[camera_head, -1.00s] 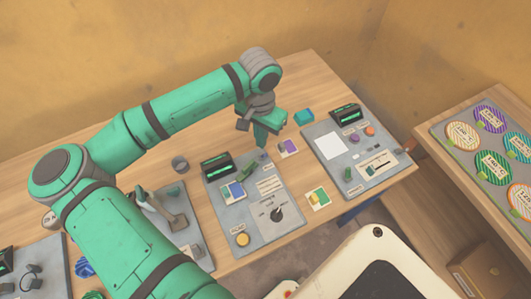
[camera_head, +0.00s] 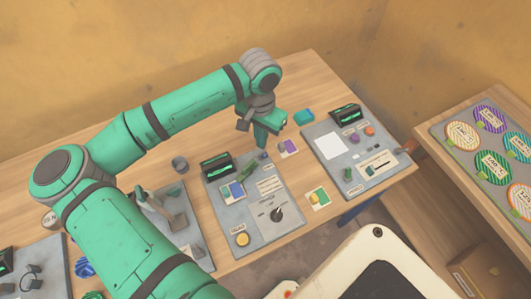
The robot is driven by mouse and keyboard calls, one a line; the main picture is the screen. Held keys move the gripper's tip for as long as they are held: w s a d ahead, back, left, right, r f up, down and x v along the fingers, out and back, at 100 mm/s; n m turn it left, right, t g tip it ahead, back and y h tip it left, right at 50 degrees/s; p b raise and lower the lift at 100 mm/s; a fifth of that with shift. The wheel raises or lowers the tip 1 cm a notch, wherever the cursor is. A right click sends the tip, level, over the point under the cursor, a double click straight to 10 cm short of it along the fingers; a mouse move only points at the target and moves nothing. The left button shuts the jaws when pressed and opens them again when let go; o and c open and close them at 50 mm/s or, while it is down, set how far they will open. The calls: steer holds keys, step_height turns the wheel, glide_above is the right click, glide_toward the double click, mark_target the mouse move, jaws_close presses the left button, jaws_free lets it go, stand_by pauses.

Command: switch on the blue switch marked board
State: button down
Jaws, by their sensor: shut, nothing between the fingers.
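My gripper (camera_head: 261,141) points down with its fingers shut and empty, just above the back edge of the middle grey panel (camera_head: 222,215). A small blue and purple piece (camera_head: 233,190), possibly a switch, sits on that panel, in front and to the left of my gripper and apart from it. Its marking is too small to read, so I cannot tell whether it is the board switch or how it is set. A green lever-like part (camera_head: 248,173) lies between it and my gripper. The panel also has a black knob (camera_head: 277,214) and a yellow button (camera_head: 242,239).
A right panel (camera_head: 337,170) carries several knobs and a slider. A left panel (camera_head: 187,238) with grey levers is partly behind my arm. A side table holds round plates (camera_head: 490,119).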

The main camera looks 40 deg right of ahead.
steer(key=shift+f, duration=1.4)
stand_by(0.8)
step_height(320, 180, up, 7)
stand_by(1.0)
stand_by(0.5)
